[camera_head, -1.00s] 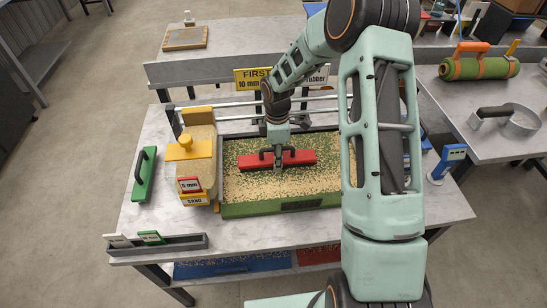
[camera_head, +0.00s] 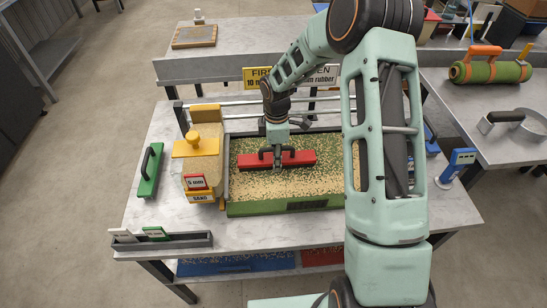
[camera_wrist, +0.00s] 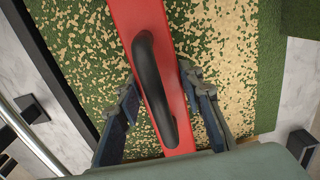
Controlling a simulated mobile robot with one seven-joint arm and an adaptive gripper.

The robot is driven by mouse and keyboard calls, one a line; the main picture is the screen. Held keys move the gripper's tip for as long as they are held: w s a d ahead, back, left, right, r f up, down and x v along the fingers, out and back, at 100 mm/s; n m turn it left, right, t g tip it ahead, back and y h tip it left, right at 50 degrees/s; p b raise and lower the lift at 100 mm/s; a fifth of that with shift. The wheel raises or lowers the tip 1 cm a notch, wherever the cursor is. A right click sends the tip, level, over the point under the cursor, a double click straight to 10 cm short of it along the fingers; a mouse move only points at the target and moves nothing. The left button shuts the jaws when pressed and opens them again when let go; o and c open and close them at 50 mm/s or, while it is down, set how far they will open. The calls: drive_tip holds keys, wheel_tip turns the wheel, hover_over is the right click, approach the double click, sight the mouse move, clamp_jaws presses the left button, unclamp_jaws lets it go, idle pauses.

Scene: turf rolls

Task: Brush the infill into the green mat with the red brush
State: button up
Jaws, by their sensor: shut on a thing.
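The red brush (camera_head: 262,161) has a black loop handle (camera_wrist: 156,88) and lies across the green mat (camera_head: 270,206). My gripper (camera_head: 276,156) is shut on the brush at its handle, and its fingers (camera_wrist: 160,108) stand on both sides of the brush in the wrist view. Tan infill (camera_head: 300,185) lies thick on the near part of the mat. Behind the brush the mat shows mostly green with scattered tan grains. The brush's underside is hidden, and my arm covers the mat's right end.
A green-backed tool with a black handle (camera_head: 150,170) lies further left. A label rack (camera_head: 160,241) is at the front left edge. A blue gauge (camera_head: 458,165) stands on the right. Rails run behind the mat.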

sight(313, 155)
drive_tip(key=shift+d+p, duration=1.15)
drive_tip(key=shift+d, duration=6.3)
drive_tip(key=shift+a, duration=0.15)
drive_tip(key=shift+a+b, duration=0.3)
drive_tip(key=shift+a, duration=1.2)
drive_tip(key=shift+d, duration=0.1)
drive_tip(key=shift+d+p, duration=0.3)
drive_tip(key=shift+d, duration=1.25)
drive_tip(key=shift+w+a+b, duration=0.6)
drive_tip(key=shift+w+a, duration=0.65)
drive_tip(key=shift+a, duration=1.4)
drive_tip(key=shift+w+a+b, duration=0.55)
drive_tip(key=shift+w+a, duration=0.7)
drive_tip(key=shift+a, duration=1.45)
drive_tip(key=shift+w+a+b, duration=0.6)
drive_tip(key=shift+w+a, duration=0.65)
drive_tip(key=shift+a, duration=1.4)
